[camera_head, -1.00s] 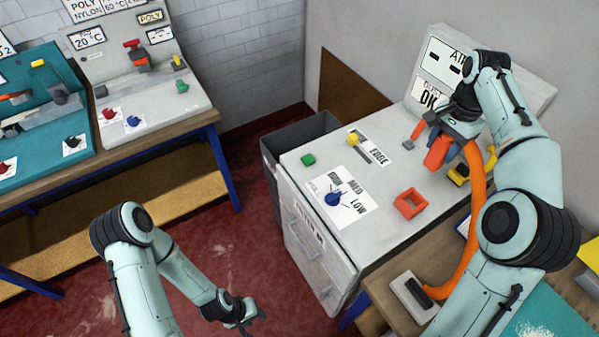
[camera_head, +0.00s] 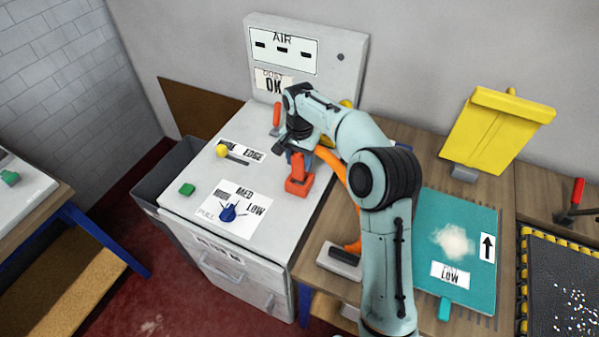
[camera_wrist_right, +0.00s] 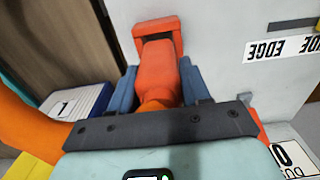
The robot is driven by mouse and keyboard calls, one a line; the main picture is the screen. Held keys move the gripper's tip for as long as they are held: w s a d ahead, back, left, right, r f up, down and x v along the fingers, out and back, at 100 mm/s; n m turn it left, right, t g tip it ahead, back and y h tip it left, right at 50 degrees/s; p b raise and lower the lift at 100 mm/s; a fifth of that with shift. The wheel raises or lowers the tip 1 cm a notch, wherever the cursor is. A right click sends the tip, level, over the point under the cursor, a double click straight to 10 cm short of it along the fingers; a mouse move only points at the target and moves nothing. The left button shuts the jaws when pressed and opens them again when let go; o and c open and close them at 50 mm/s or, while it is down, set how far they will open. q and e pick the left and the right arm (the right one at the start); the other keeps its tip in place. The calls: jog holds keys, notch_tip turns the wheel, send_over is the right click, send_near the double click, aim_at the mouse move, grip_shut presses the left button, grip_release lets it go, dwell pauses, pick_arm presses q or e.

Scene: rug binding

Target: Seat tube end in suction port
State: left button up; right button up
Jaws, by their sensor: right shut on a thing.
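The red-orange tube end (camera_head: 297,164) is held in my right gripper (camera_head: 299,157), whose blue fingers are shut on both sides of it. It points down at the square orange suction port (camera_head: 299,188) on the grey cabinet top. In the right wrist view the tube end (camera_wrist_right: 158,72) meets or overlaps the port's rim (camera_wrist_right: 157,27) between the fingers. I cannot tell how deep it sits. The orange hose (camera_head: 352,195) curves from behind my arm down toward a grey block. My left gripper is not in view.
The cabinet top (camera_head: 262,172) carries a yellow-knobbed slider (camera_head: 222,150), a green button (camera_head: 187,189) and a blue knob (camera_head: 228,213). The AIR panel (camera_head: 283,50) rises behind. A grey block with a black bar (camera_head: 345,256) and a teal mat (camera_head: 430,215) lie right, on the wooden bench.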

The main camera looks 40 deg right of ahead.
aim_at(300, 172)
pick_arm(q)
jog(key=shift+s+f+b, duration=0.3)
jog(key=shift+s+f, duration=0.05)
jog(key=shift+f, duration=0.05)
pick_arm(e)
notch_tip(300, 172, down, 5)
jog(key=shift+f, duration=0.15)
jog(key=shift+f, duration=0.2)
jog(key=o, duration=1.1)
jog(key=shift+o, duration=0.2)
jog(key=shift+r, duration=0.1)
notch_tip(300, 172, up, 12)
jog(key=shift+r+p, duration=0.1)
jog(key=shift+p, duration=0.85)
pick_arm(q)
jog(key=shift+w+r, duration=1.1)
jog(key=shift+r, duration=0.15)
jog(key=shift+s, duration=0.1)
pick_arm(e)
jog(key=shift+s, duration=0.1)
